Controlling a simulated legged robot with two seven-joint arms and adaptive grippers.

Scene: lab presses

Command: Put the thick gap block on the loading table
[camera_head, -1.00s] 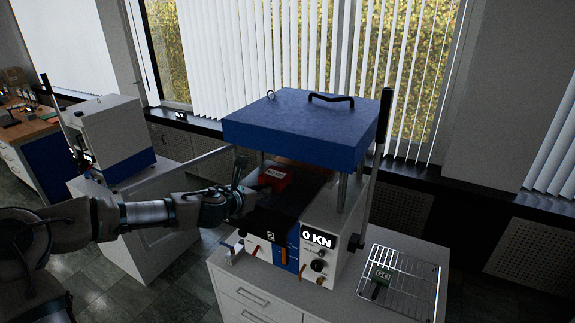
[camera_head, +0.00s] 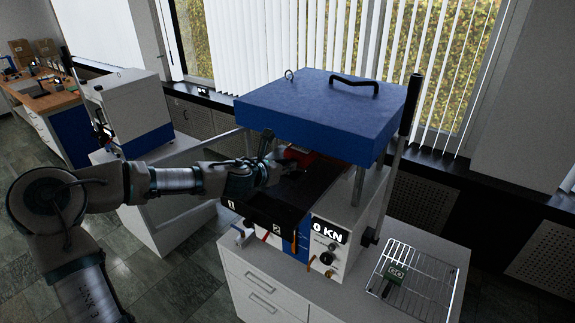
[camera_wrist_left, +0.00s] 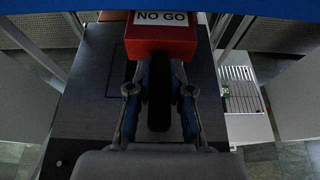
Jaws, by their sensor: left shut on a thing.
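A red block (camera_head: 301,156) marked "NO GO" is over the black plate (camera_head: 272,205) of the press, partly under the blue top. In the left wrist view the red block (camera_wrist_left: 160,40) is ahead of my left gripper, with its black handle (camera_wrist_left: 158,95) between the fingers. My left gripper (camera_head: 272,165) is shut on that handle. Whether the block rests on the plate is hard to tell. A small green block (camera_head: 396,272) lies on a wire rack (camera_head: 440,277) to the right. My right gripper is not in view.
The press's blue top (camera_head: 320,110) hangs low above the plate on metal posts, close over my left gripper. A display (camera_head: 329,231) reads 0 KN. A tall black-handled lever (camera_head: 410,105) stands at the right. A white machine (camera_head: 130,110) is at left.

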